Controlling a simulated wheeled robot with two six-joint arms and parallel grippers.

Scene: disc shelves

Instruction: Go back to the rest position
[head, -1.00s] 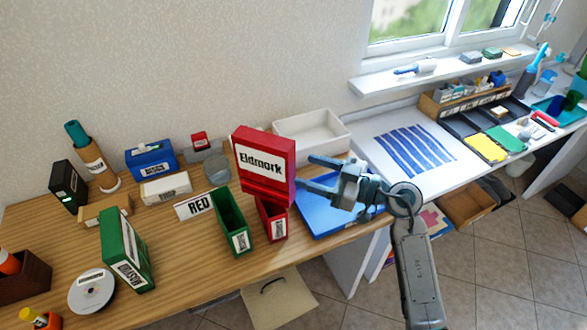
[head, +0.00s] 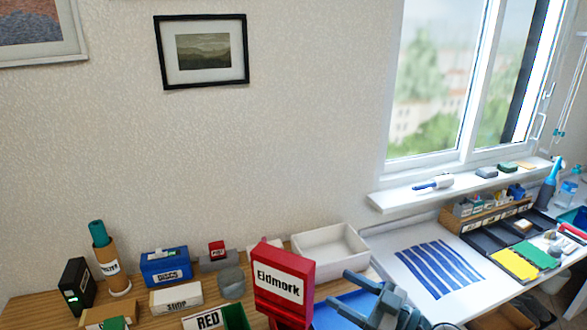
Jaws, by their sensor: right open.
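My right gripper (head: 362,296) is at the bottom of the head view, right of the red Eldmork box. Its jaws are open and empty, with the fingers pointing left. The red Eldmork box (head: 283,279) stands upright at the bottom centre, apart from or just beside the fingers; I cannot tell the exact gap. My left gripper is not in view.
A wooden desk (head: 140,309) runs along the wall with a blue DISCS box (head: 165,267), a SHOP box (head: 176,298), a black box (head: 77,285) and a white tray (head: 329,248). A white table (head: 407,240) with a blue-striped sheet continues right under the window sill (head: 400,197).

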